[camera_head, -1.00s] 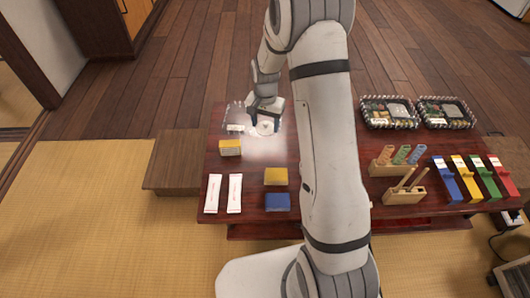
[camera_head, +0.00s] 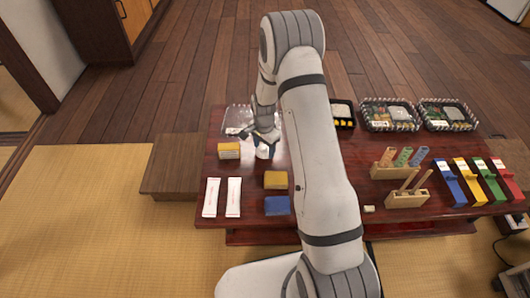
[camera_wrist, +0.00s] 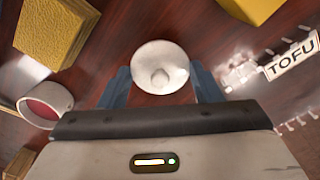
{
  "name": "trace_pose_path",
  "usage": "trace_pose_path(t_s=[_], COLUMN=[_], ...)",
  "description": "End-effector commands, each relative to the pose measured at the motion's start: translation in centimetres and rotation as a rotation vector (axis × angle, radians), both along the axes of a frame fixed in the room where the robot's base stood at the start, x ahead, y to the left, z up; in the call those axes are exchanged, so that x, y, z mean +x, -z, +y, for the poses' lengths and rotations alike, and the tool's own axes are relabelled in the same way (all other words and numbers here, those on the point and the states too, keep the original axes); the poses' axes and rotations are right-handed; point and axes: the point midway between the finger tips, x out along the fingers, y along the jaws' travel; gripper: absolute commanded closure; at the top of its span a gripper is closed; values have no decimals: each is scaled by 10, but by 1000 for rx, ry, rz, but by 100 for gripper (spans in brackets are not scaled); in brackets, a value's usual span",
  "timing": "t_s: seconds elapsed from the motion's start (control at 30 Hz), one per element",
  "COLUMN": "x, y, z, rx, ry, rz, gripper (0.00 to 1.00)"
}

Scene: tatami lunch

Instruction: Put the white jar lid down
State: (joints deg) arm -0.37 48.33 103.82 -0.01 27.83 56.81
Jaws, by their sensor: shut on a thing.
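The white jar lid (camera_wrist: 160,67) is round with a small knob. In the wrist view it sits between the two blue-grey fingertips of my gripper (camera_wrist: 160,78), which is shut on it. In the head view, my gripper (camera_head: 264,137) is over the left part of the dark red table (camera_head: 320,190), and a white shape, apparently the lid (camera_head: 263,152), shows just below it. I cannot tell its exact height above the table. A white open jar with a red inside (camera_wrist: 45,102) stands at the left of the wrist view.
A clear tofu pack (camera_head: 237,117) is beyond my gripper. Yellow blocks (camera_head: 229,151) (camera_head: 276,180), a blue block (camera_head: 277,205) and two white packets (camera_head: 222,197) are near. Bento trays (camera_head: 390,114), wooden holders (camera_head: 407,199) and coloured stands (camera_head: 448,184) are at the right.

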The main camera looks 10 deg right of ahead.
Motion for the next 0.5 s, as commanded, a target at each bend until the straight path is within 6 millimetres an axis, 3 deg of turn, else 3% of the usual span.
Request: trace_pose_path(t_s=[0.03,0.1,0.4,0.43,0.5], x=[-1,0,0,0,0], y=[13,20,22,22,21], z=[0,0,1,1,1], rx=[0,0,0,0,0], ry=[-1,-1,-2,-2,-2], rz=[4,1,0,0,0], gripper=[63,63,63,41,35])
